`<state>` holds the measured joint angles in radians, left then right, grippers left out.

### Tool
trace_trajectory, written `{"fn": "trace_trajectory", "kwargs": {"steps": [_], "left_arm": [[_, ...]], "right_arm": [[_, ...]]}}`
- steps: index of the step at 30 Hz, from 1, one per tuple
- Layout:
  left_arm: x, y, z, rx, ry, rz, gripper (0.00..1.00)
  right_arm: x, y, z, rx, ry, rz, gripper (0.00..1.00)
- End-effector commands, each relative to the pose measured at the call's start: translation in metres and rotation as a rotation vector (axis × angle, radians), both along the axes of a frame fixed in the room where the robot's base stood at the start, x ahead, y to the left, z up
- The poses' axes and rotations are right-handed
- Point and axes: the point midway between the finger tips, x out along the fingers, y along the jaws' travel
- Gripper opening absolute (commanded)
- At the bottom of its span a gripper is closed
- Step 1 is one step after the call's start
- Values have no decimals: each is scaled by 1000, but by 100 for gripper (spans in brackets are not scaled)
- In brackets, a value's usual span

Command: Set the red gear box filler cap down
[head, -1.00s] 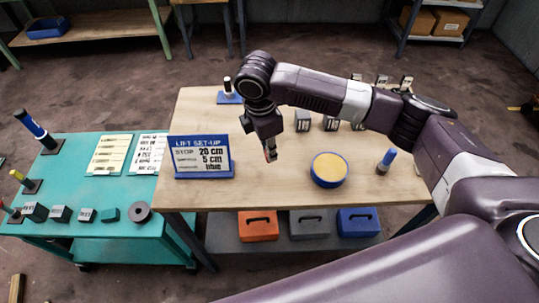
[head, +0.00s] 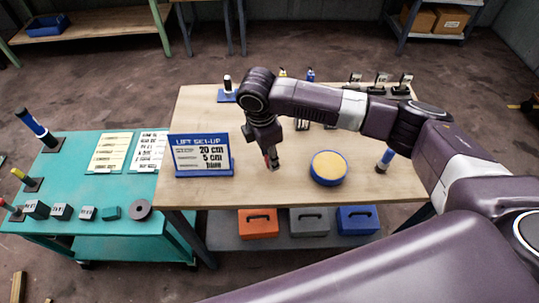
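My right gripper (head: 272,161) points down over the wooden table, between the lift set-up sign (head: 201,154) and the round blue pad with a yellow top (head: 328,168). A small bit of red, the red gear box filler cap (head: 266,160), shows at its fingertips. The fingers look shut on it, and they hide most of it. Whether the cap touches the table I cannot tell. My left gripper is not in view.
A blue-topped stick on a dark base (head: 384,161) stands right of the pad. Several small blocks and stands line the table's back, partly behind my arm. The teal bench (head: 110,232) holds cards and small blocks. Bare wood lies in front of the gripper.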

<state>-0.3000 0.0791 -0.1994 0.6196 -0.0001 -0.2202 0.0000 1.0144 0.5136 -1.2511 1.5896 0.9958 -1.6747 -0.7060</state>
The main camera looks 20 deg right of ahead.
Motion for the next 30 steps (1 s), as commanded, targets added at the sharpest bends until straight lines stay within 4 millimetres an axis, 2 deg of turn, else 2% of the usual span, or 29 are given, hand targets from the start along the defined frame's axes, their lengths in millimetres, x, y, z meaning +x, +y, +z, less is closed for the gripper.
{"fn": "trace_trajectory", "kwargs": {"steps": [4, 7, 15, 21, 25, 30], "left_arm": [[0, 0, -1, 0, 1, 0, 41], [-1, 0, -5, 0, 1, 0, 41], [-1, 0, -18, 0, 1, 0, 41], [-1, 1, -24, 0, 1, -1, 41], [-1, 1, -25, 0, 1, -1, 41], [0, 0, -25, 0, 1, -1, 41]], "right_arm": [[1, 0, 4, 0, -2, 0, 33], [1, 2, 15, 1, -3, 0, 33], [-1, 9, 71, 2, -5, 1, 33], [-3, 13, 106, 2, -3, 0, 33], [-4, 14, 118, 0, -1, -1, 33], [-5, 14, 122, 0, 1, -1, 33]]}}
